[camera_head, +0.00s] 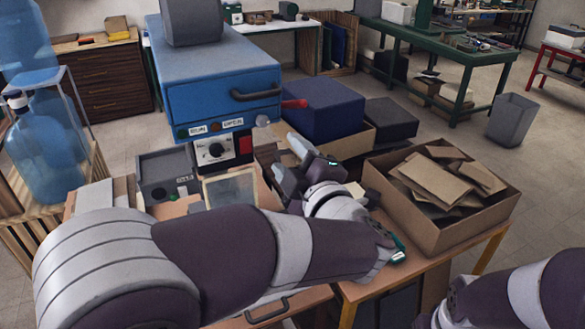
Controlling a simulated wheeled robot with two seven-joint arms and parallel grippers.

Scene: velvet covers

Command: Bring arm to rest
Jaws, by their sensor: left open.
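My left arm (230,250) comes in from the left and reaches across the front of the work table. My left gripper (285,155) is open, its fingers pointing up and left, in front of the blue machine's right side. Nothing shows between its fingers. My right arm (520,300) shows only in part at the bottom right corner, and its gripper is out of the picture.
A blue machine (215,75) with a handle, dial and red lever stands behind the left gripper. A box of cardboard scraps (440,225) sits to the right. Water bottles (45,150) stand left. A grey bin (511,120) stands on the open floor.

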